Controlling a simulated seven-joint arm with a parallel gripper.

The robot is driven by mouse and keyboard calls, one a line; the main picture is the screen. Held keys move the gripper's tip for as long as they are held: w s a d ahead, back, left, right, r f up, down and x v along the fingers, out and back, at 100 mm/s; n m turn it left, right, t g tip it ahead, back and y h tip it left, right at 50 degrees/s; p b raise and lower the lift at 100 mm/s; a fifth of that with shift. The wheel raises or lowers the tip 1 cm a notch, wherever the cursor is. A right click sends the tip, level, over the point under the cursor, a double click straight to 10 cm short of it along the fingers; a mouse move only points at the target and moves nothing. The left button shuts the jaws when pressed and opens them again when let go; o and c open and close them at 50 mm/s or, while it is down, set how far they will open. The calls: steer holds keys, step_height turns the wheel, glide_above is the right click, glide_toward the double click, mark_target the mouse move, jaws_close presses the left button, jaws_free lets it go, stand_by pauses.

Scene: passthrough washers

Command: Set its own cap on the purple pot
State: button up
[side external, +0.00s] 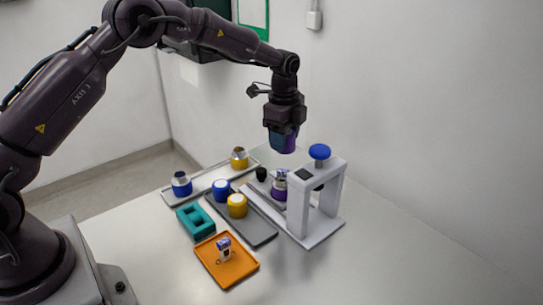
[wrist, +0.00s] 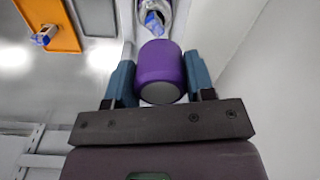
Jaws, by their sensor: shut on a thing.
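My gripper (side external: 283,141) is shut on the purple cap (side external: 291,137) and holds it in the air above the work area. In the wrist view the purple cap (wrist: 160,68) sits between the teal fingers. The purple pot (side external: 279,192) stands upright below, beside the white press, with a silver neck. A small blue and white packet (side external: 282,174) shows at the pot's mouth. In the wrist view the packet (wrist: 154,22) shows beyond the cap, and the pot (wrist: 146,9) is partly cut off by the top edge.
A white press (side external: 333,195) with a blue knob (side external: 319,151) stands right of the pot. Blue (side external: 221,187) and yellow (side external: 237,206) caps sit on a dark tray (side external: 257,232). Blue (side external: 181,189) and yellow (side external: 239,163) pots stand behind. A teal block (side external: 184,217) and orange tray (side external: 238,273) are in front.

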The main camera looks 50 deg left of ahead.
mark_target(282, 170)
steer(key=shift+s+f, duration=0.2)
steer(key=shift+s, duration=0.05)
steer(key=shift+f, duration=2.2)
steer(key=shift+f, duration=0.2)
steer(key=shift+f, duration=0.8)
steer(key=shift+f, duration=0.1)
steer(key=shift+f, duration=0.5)
steer(key=shift+f, duration=0.15)
steer(key=shift+f, duration=0.25)
